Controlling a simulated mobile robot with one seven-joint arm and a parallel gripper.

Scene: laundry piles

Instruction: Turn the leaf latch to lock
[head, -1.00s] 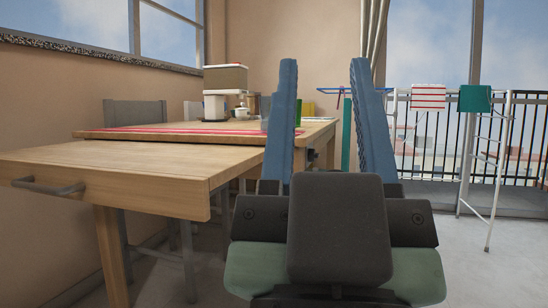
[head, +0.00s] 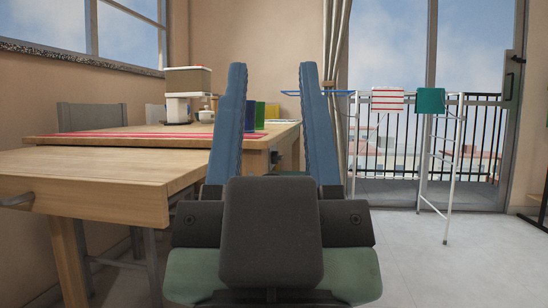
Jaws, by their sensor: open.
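My gripper (head: 272,70) is open and empty, its two blue fingers pointing forward in the head view. A wooden table (head: 180,143) stands ahead on the left, with a lower wooden leaf or tabletop (head: 95,180) on its near side. A grey bar handle (head: 17,198) is on the leaf's front edge. A small dark fitting (head: 274,157) shows between my fingers at the table's right end. It may be the latch, but it is too small to tell its shape or position. My gripper appears well short of it.
Grey chairs (head: 92,117) stand behind the table. A coffee machine (head: 188,95) and upright coloured items (head: 272,111) are on top. At right, a drying rack (head: 452,160) with cloths stands before the balcony door. The floor (head: 420,265) at right is clear.

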